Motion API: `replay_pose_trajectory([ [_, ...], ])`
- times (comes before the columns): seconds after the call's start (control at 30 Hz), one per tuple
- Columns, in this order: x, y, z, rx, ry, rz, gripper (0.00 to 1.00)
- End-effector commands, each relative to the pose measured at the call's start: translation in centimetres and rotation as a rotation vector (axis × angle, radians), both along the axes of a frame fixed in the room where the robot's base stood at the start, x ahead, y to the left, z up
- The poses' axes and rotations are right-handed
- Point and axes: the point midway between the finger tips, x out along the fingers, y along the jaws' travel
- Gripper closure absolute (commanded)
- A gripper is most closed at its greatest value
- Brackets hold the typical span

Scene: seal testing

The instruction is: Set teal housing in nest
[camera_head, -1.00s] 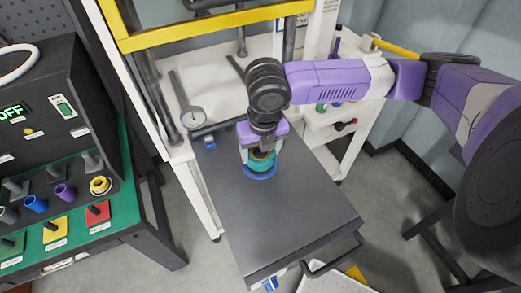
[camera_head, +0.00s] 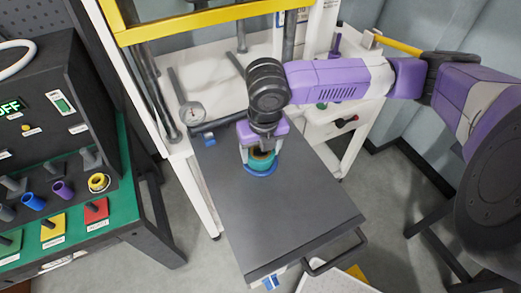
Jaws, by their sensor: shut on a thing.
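The teal housing (camera_head: 261,160) is between the fingers of my gripper (camera_head: 261,154), which points down and is shut on it. The housing looks upright, with a dark and orange-brown part showing at its upper edge. A blue round base (camera_head: 261,171), which looks like the nest, lies directly under the housing on the dark cart top (camera_head: 275,215). From this angle I cannot tell whether the housing is fully seated in it or just above it. My gripper's palm and wrist hide part of the housing's top.
A gauge (camera_head: 192,114) and a small blue item (camera_head: 209,139) lie near the cart's back left. A yellow-barred frame (camera_head: 210,27) stands behind. A green bench (camera_head: 128,200) with colored parts is at left. The front of the cart top is clear.

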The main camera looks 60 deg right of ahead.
Motion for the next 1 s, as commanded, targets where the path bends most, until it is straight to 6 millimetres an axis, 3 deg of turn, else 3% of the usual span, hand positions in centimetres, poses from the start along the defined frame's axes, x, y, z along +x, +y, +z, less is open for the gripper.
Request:
replay_pose_trajectory([
  [0.83,-0.01,0.02,-0.58,-0.001,-0.001,0.000,0.86],
  [0.87,-0.01,0.02,-0.50,0.000,-0.001,0.000,0.27],
  [1.0,-0.02,0.03,-0.50,-0.001,-0.001,0.000,0.26],
])
